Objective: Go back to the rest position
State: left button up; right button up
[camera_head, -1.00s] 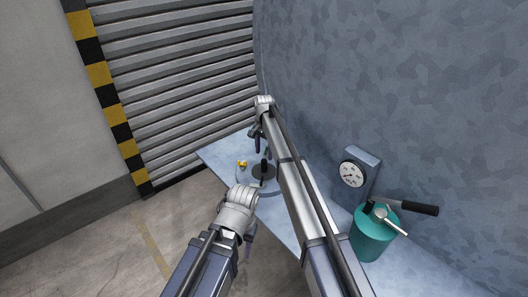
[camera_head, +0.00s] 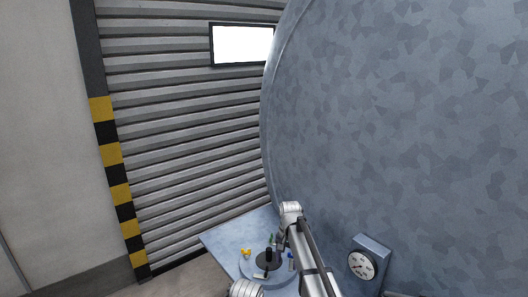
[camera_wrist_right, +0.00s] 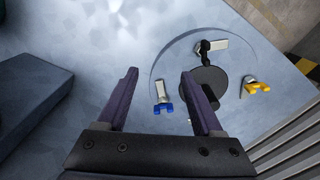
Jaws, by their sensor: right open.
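My right gripper (camera_head: 281,241) reaches in over the blue table (camera_head: 228,240), close to a black disc stand (camera_head: 259,262) with an upright black post. In the right wrist view the right gripper's fingers (camera_wrist_right: 160,73) are apart with nothing between them. Beyond them is a small silver piece with a blue end (camera_wrist_right: 163,107).
A yellow-ended piece (camera_head: 246,252) sits left of the disc; it also shows in the wrist view (camera_wrist_right: 257,88). A dial gauge box (camera_head: 368,258) stands at right. A large curved grey wall (camera_head: 400,120) rises behind; a slatted shutter (camera_head: 190,150) is at left.

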jog(key=s+d+n, duration=0.3)
jog(key=s+d, duration=0.1)
jog(key=s, duration=1)
jog(key=s+d+n, duration=0.3)
jog(key=s+d, duration=0.2)
jog(key=s, duration=0.8)
jog(key=s+a+f+n+h+b, duration=0.1)
jog(key=s+a+f+n+b, duration=0.2)
jog(key=a+f+b, duration=0.7)
jog(key=shift+s+a, duration=0.75)
jog(key=shift+s, duration=0.4)
